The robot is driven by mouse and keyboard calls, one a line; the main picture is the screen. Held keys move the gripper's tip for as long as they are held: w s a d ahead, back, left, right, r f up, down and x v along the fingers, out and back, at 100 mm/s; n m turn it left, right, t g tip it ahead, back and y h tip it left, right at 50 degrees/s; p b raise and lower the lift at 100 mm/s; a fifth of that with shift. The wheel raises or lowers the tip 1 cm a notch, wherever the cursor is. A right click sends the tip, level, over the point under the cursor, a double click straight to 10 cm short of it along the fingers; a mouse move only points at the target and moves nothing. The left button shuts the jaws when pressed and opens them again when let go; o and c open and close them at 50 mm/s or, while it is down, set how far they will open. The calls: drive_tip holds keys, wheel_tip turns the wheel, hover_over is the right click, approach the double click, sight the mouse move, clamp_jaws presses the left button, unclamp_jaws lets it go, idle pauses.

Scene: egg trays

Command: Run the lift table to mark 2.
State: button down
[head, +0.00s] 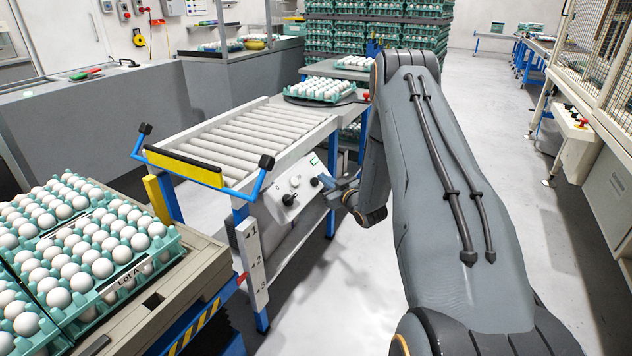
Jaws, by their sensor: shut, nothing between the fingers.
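The lift table (205,322) stands at the front left, with a blue and yellow-black striped edge. It carries a pallet (205,262) with teal trays of white eggs, one labelled Lot A. A white scale post (252,262) with marks 1, 2 and 3 from top to bottom stands beside it. A small red tip (241,278) at the lift table's edge lies near the post, around marks 2 to 3; I cannot tell exactly where. A control panel (292,190) on the conveyor's side has black knobs and a small green display. My gripper (328,190) is shut and empty, close to the panel's right-hand knob; contact is unclear.
A roller conveyor (245,135) with blue handles stands behind the post. A tray of eggs (320,90) sits on a dark turntable at its far end. My arm covers the middle right. The floor (510,150) to the right is clear, before a caged machine (600,60).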

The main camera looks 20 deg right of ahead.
drive_tip(key=s+d+r+p, duration=0.2)
drive_tip(key=s+r+p, duration=0.1)
drive_tip(key=shift+d+r, duration=0.15)
idle(0.5)
idle(0.6)
drive_tip(key=s+a+r+m+g+h+p, duration=0.2)
drive_tip(key=s+a+r+g+p, duration=0.2)
drive_tip(key=s+a+r+g, duration=0.75)
drive_tip(key=s+a, duration=0.3)
drive_tip(key=s, duration=0.6)
drive_tip(key=s+a+r+g+p, duration=0.1)
drive_tip(key=s+a+r+g, duration=0.2)
drive_tip(key=s, duration=0.8)
drive_tip(key=s+a+r+m+g+p, duration=0.1)
drive_tip(key=s+a+r+g, duration=0.1)
drive_tip(key=s+a+r, duration=0.2)
drive_tip(key=s+a, duration=0.3)
drive_tip(key=s, duration=0.4)
drive_tip(key=shift+s+r+y, duration=0.3)
drive_tip(key=shift+s, duration=0.05)
